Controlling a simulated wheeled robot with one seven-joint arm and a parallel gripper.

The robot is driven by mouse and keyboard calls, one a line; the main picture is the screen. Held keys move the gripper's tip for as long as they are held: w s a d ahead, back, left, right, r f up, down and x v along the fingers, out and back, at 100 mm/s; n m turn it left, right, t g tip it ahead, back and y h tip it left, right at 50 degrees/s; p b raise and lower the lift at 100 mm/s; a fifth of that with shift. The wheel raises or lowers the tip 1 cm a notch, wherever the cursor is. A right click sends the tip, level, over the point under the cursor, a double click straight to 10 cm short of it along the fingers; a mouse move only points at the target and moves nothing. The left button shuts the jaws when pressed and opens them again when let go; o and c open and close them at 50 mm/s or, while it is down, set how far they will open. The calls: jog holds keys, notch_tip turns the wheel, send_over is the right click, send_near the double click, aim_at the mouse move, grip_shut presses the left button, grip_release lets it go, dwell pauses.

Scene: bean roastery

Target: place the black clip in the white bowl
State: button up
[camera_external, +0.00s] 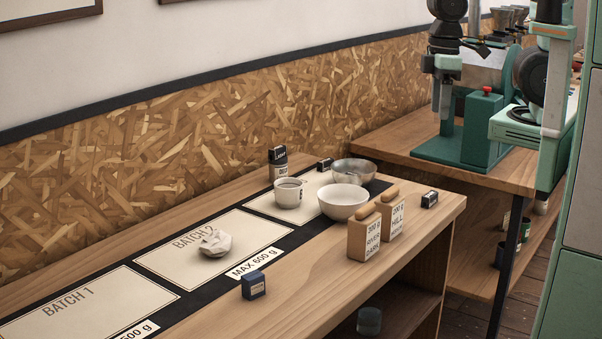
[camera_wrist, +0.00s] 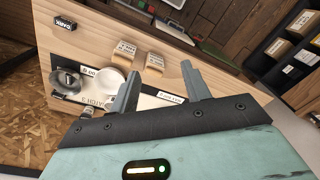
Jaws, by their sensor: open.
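Two small black clip-like pieces with white labels lie on the table, and I cannot tell for sure which is the black clip. One black piece (camera_external: 429,200) is right of the two bags, near the table's right end; it also shows in the wrist view (camera_wrist: 64,23). The white bowl (camera_external: 343,203) stands upright behind the bags; in the wrist view the white bowl (camera_wrist: 108,82) is partly hidden by a finger. My gripper (camera_wrist: 157,78) is open and empty, apart from these things.
A metal bowl (camera_external: 354,171) and a white cup (camera_external: 289,193) stand beside the white bowl. Two labelled bags (camera_external: 364,238) stand in front. Crumpled paper (camera_external: 214,243) and a dark blue box (camera_external: 253,285) lie further left. The table's front right is clear.

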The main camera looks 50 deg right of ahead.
jog(key=m, duration=2.6)
send_over(430, 194)
jog(key=shift+h, duration=0.3)
jog(key=f, duration=2.7)
jog(key=shift+a+f, duration=0.2)
jog(key=shift+d+f+p, duration=0.15)
jog(key=shift+f+p, duration=0.5)
jog(key=shift+f, duration=1)
jog(key=shift+d+f+p, duration=0.1)
jog(key=shift+f+p, duration=0.55)
jog(key=shift+f, duration=1)
grip_shut()
